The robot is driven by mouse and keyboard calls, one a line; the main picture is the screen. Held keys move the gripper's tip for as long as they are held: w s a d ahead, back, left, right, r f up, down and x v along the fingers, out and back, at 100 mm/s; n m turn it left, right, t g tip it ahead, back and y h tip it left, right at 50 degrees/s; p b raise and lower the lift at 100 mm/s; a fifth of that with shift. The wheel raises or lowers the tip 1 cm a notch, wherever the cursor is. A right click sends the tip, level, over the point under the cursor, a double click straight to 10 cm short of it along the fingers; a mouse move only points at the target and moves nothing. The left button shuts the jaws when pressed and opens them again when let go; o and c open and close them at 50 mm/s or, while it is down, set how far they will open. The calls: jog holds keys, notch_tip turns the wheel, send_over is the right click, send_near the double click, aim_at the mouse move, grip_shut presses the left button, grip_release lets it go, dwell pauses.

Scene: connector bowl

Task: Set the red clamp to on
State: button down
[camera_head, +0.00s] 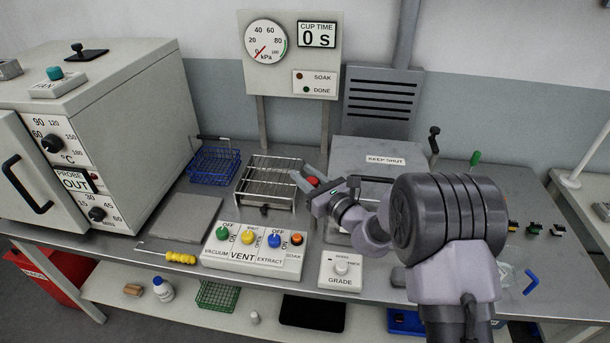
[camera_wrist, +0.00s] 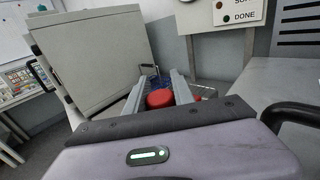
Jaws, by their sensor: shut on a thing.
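My gripper (camera_head: 304,184) is low over the bench, right of the wire rack. In the wrist view its two grey fingers (camera_wrist: 158,88) are closed on the sides of a rounded red knob, which I take for the red clamp (camera_wrist: 160,98). In the head view a red part (camera_head: 313,181) shows at the fingers. The fingers and wrist hide most of what lies below it, so I cannot tell the clamp's setting. Another small red bit (camera_wrist: 198,98) shows just right of the right finger in the wrist view.
A wire rack (camera_head: 268,180) and blue basket (camera_head: 213,165) stand left of my gripper. The knob panel (camera_head: 252,262) and GRADE box (camera_head: 341,270) are in front. The KEEP SHUT box (camera_head: 376,150) is behind. The oven (camera_head: 110,140) stands left; the gauge panel (camera_head: 290,52) reads 0 s.

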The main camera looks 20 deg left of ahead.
jog(key=shift+w+d+n+g+y+b, duration=0.1)
jog(key=shift+d+n+g+y+b, duration=0.35)
jog(key=shift+n+g, duration=0.35)
jog(key=g, duration=0.1)
jog(key=n+g+y, duration=0.1)
jog(key=shift+d+g, duration=0.3)
jog(key=c, duration=1.1)
grip_release()
jog(key=shift+o, duration=0.2)
